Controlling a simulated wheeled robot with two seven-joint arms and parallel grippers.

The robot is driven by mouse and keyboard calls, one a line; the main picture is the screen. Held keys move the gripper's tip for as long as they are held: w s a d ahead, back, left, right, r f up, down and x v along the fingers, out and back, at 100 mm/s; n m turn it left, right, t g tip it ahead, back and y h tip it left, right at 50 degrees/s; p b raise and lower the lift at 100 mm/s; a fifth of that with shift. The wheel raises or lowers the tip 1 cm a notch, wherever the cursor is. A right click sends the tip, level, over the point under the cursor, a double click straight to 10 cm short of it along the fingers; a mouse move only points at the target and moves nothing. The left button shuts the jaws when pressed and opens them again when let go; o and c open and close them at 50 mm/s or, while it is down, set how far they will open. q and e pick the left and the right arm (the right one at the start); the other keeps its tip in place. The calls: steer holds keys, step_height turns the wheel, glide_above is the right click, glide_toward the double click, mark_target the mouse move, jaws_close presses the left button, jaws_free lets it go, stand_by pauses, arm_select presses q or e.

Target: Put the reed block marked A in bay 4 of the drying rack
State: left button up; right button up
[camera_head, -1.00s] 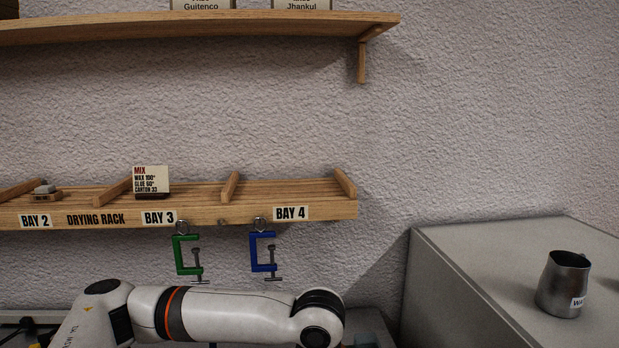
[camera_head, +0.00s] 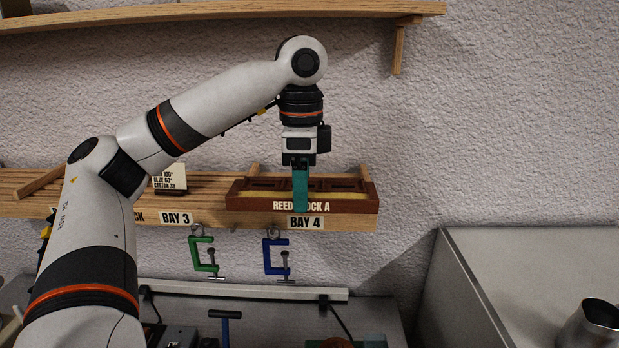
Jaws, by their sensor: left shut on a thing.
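The reed block A (camera_head: 252,200) is a reddish-brown open tray-like block with a pale lettered label on its front face. It is at bay 4 of the drying rack (camera_head: 130,212), just above the "BAY 4" label (camera_head: 305,223). Whether it rests fully on the slats cannot be told. My left gripper (camera_head: 300,197) points down from above with teal fingers, shut on the block near the middle of its front wall. The fingers cover part of the block's lettering. My right gripper is not in view.
A green clamp (camera_head: 203,253) and a blue clamp (camera_head: 275,255) hang below the rack. A shelf (camera_head: 220,10) runs above. A grey cabinet (camera_head: 520,280) with a metal jug (camera_head: 592,325) stands at right.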

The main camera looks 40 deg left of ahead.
arm_select(q)
steer(key=w+a+f, duration=0.1)
steer(key=w+a, duration=0.2)
steer(key=w, duration=0.1)
steer(key=w+a, duration=0.3)
steer(key=w, duration=0.1)
steer(key=w+a+f, duration=0.1)
steer(key=w+a, duration=0.3)
steer(key=shift+f+p, duration=0.3)
steer(key=shift+f, duration=0.5)
step_height(320, 180, down, 3)
steer(key=shift+a+r+p, duration=0.1)
steer(key=shift+r+p, duration=0.1)
steer(key=shift+p, duration=0.95)
steer(key=shift+w+f, duration=0.1)
steer(key=shift+f, duration=0.4)
steer(key=o, duration=1.2)
steer(key=shift+f, duration=0.1)
steer(key=shift+c, duration=0.2)
